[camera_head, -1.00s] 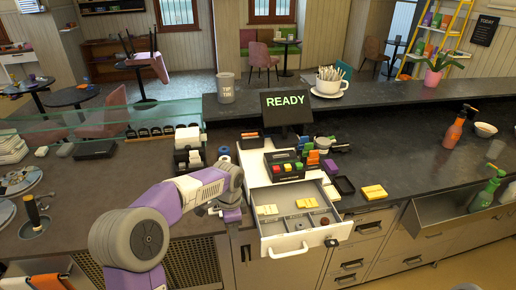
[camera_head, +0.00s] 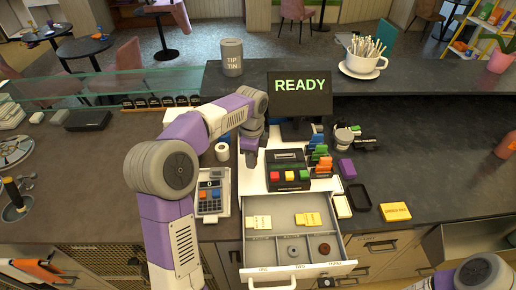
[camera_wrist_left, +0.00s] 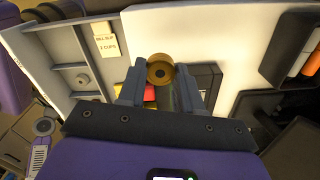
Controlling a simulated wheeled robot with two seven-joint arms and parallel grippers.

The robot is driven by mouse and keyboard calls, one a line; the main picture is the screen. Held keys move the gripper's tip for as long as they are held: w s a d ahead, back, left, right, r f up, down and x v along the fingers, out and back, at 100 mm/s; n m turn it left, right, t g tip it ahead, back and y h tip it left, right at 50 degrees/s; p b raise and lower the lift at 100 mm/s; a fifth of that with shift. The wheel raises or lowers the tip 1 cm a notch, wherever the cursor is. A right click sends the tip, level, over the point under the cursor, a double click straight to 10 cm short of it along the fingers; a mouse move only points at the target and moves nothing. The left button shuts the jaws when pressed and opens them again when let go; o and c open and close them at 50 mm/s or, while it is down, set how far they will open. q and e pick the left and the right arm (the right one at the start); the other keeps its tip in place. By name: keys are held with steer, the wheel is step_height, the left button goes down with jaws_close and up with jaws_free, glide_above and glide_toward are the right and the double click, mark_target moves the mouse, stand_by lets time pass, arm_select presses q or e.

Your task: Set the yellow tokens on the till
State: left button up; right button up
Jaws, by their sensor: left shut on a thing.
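The till (camera_head: 232,190) is a white unit with a READY screen (camera_head: 300,90) behind it and its drawer (camera_head: 300,272) pulled open. My left gripper (camera_head: 250,160) is above the till's left part, beside the black box with coloured keys. In the left wrist view my left gripper (camera_wrist_left: 160,90) is shut on a round gold-yellow token (camera_wrist_left: 160,70) with a dark centre. The token is hidden in the head view. A grey token (camera_head: 292,250) and a brown token (camera_head: 324,249) lie in drawer compartments. My right gripper is out of view.
The key box (camera_head: 288,172) and a rack of coloured pieces (camera_head: 320,160) stand on the till. A card reader (camera_head: 210,195) lies left. A purple block (camera_head: 347,168), a black tray (camera_head: 358,197) and a yellow pad (camera_head: 395,212) lie right. The right counter is mostly clear.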

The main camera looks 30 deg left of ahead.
mark_target(252, 181)
arm_select(q)
steer(key=shift+s+r, duration=0.1)
steer(key=shift+s, duration=0.25)
steer(key=shift+w+p, duration=0.1)
steer(key=shift+p, duration=0.2)
steer(key=shift+f, duration=0.3)
steer(key=shift+a+f+b, duration=0.1)
steer(key=shift+f+b, duration=2.3)
steer(key=shift+f, duration=1.4)
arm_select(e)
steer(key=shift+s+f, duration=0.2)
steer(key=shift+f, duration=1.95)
arm_select(q)
steer(key=shift+f, duration=0.4)
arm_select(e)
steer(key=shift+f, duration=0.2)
arm_select(q)
steer(key=o, duration=0.8)
steer(key=shift+c, duration=0.2)
steer(key=o, duration=0.6)
steer(key=shift+c, duration=0.2)
